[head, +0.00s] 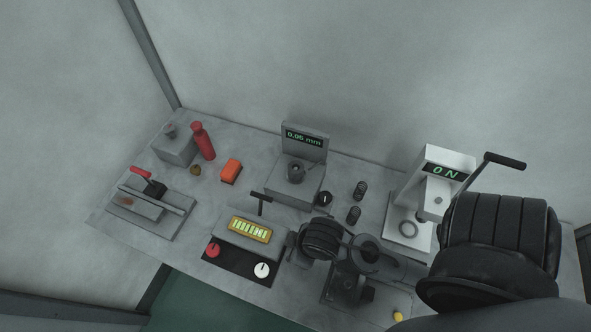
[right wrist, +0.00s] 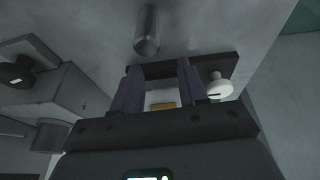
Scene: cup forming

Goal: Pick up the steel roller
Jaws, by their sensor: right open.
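A dark grey metal cylinder (right wrist: 147,30), which looks like the steel roller, lies on the grey surface at the top of the right wrist view. It sits ahead of my right gripper (right wrist: 160,80), slightly left of the middle of the gap. The two dark purple fingers stand apart. The gap holds nothing gripped, though the yellow display shows behind it, and the cylinder is clear of the fingers. My left gripper is not in view.
Close by the fingers is the black control panel (head: 236,262) with a white knob (head: 262,269) and a yellow-framed display (head: 250,229). A lever fixture (head: 150,205) is left.

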